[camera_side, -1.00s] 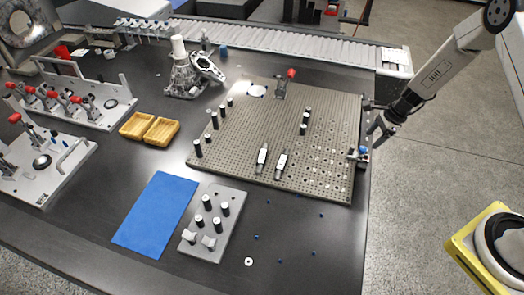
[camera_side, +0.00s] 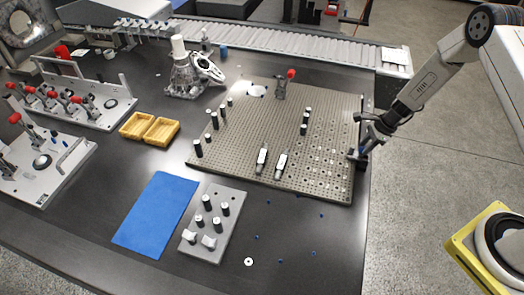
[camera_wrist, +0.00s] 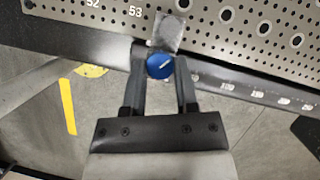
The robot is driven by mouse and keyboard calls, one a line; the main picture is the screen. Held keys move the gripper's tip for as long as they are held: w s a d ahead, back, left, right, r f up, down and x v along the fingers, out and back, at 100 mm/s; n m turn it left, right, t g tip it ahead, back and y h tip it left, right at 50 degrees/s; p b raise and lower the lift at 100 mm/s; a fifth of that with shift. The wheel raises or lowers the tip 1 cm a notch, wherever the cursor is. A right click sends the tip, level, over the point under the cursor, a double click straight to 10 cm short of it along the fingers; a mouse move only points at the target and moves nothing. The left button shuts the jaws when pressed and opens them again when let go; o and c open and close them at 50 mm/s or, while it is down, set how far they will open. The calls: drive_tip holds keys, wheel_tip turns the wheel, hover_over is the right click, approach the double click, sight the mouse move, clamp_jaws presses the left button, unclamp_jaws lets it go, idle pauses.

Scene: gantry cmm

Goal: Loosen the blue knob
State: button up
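The blue knob (camera_wrist: 160,66) is round with a pale line across its face. In the wrist view it sits between the two fingertips of my gripper (camera_wrist: 161,61), with little or no gap on either side. I cannot tell whether the fingers press on it. A grey metal block (camera_wrist: 167,33) lies just beyond the knob, by the perforated plate. In the side view my gripper (camera_side: 360,149) is at the plate's right edge and mostly hides the knob.
The perforated plate (camera_side: 330,190) carries several black-and-white posts and a red-tipped clamp (camera_side: 290,74). A blue mat (camera_side: 155,215) and a grey block with posts (camera_side: 232,215) lie in front. Open floor (camera_side: 440,160) is to the right of the table.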

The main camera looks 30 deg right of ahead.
clamp_jaws()
drive_tip(key=n, duration=0.2)
drive_tip(key=n+g, duration=0.1)
drive_tip(key=n, duration=0.1)
drive_tip(key=shift+w+n+g+y, duration=0.1)
drive_tip(key=shift+n+g+y, duration=0.2)
drive_tip(key=o, duration=0.8)
unclamp_jaws()
drive_tip(key=shift+o, duration=0.2)
drive_tip(key=shift+d+r, duration=0.1)
drive_tip(key=v, duration=0.7)
drive_tip(key=shift+r, duration=0.35)
